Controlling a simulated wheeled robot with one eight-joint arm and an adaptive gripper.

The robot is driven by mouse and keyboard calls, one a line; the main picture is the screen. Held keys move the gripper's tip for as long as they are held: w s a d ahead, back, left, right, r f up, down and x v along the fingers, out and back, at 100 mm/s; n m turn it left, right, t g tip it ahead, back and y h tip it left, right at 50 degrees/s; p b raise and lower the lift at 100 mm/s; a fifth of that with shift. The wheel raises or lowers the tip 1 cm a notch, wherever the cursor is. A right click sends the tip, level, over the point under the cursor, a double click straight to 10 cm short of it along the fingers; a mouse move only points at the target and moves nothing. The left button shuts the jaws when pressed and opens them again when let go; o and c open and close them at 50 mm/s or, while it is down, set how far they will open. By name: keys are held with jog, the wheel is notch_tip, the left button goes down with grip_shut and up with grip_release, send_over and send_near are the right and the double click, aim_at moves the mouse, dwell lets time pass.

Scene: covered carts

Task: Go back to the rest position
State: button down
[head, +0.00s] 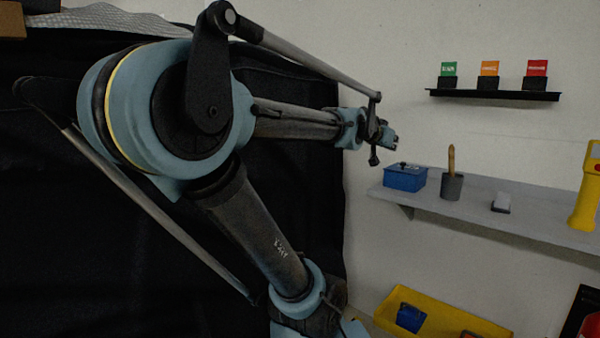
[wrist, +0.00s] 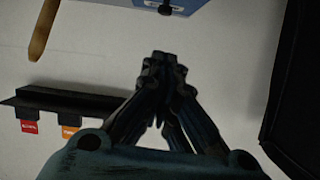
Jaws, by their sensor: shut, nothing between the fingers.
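My gripper (head: 390,138) is at the end of my outstretched arm in the head view, small and dark, above and left of the blue box in the picture. In the wrist view my gripper's fingers (wrist: 163,62) come together at the tips, with nothing between them. The blue box (head: 405,178) stands on the grey shelf (head: 490,210). Its blue edge (wrist: 115,4) shows at the top of the wrist view, apart from the fingertips.
A dark cup (head: 452,187) with a wooden handle and a small white-topped block (head: 501,203) stand on the grey shelf. A black ledge (head: 495,95) above holds green, orange and red cards. A yellow tray (head: 465,323) is below. Black cloth (head: 60,230) hangs at left.

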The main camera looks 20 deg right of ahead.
jog(key=a+f+n+g+y, duration=0.1)
jog(key=a+f+n+y, duration=0.45)
jog(key=a+f, duration=1.35)
jog(key=s+a+f+n+g+y, duration=0.2)
jog(key=s+a+f, duration=0.4)
jog(key=a, duration=0.4)
jog(key=s+a+f+n+g+y, duration=0.2)
jog(key=s+a+f+n+y, duration=0.2)
jog(key=a+f, duration=0.4)
jog(key=shift+s+a+n+y, duration=0.35)
jog(key=shift+s+a+n, duration=0.2)
jog(key=shift+s+a, duration=0.5)
jog(key=shift+d, duration=0.3)
